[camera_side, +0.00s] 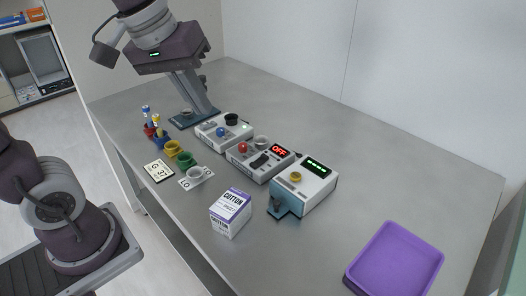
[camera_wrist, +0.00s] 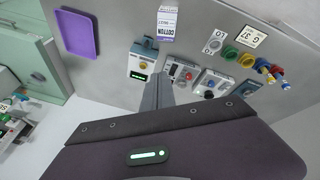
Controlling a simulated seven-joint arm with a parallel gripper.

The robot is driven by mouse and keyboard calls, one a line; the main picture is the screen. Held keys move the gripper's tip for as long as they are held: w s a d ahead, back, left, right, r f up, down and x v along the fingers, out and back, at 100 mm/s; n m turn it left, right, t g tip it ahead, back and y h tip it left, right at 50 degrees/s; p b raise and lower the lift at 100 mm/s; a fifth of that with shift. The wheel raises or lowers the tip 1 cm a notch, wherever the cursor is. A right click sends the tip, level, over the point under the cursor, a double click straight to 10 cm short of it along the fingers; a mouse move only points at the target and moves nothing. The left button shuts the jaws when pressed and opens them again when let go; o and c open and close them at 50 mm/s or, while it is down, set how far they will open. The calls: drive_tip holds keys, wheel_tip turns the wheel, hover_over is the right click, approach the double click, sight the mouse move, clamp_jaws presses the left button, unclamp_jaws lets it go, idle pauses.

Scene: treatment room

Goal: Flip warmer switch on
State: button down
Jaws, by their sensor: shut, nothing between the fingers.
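The white warmer (camera_side: 250,165) is the middle of three boxy devices on the grey table. Its red display (camera_side: 279,151) reads OFF. A black switch (camera_side: 259,161) is on its top beside a red knob (camera_side: 243,147); the switch's tilt is too small to tell. The middle device also shows in the wrist view (camera_wrist: 180,73), just right of my fingertips. My gripper (camera_side: 207,109) is shut and empty. In the side view it is up and to the left of the devices, apart from the warmer, with its fingers pointing down.
A device with a green display (camera_side: 317,167) stands right of the warmer, and one with a blue knob (camera_side: 220,131) left of it. A cotton box (camera_side: 231,213), coloured cups (camera_side: 173,148) and cards (camera_side: 158,171) are in front. A purple tray (camera_side: 397,262) lies at the right. The back of the table is clear.

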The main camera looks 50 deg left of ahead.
drive_tip(key=w+a+f+n+g, duration=0.1)
drive_tip(key=w+f+n, duration=0.15)
drive_tip(key=w, duration=0.25)
drive_tip(key=w+a+f+n, duration=0.1)
drive_tip(key=w+a+n, duration=0.15)
drive_tip(key=w, duration=0.25)
drive_tip(key=n+g, duration=0.2)
drive_tip(key=n, duration=0.5)
hover_over(265, 156)
drive_tip(key=s, duration=0.2)
wheel_tip(265, 156, down, 10)
drive_tip(key=shift+s, duration=0.15)
drive_tip(key=shift+f, duration=0.15)
drive_tip(key=f, duration=0.4)
drive_tip(key=w+f, duration=0.1)
drive_tip(key=f, duration=0.4)
drive_tip(key=w+f, duration=0.1)
drive_tip(key=f, duration=0.3)
drive_tip(key=shift+f, duration=0.4)
drive_tip(key=shift+w+f, duration=0.1)
drive_tip(key=shift+f, duration=0.2)
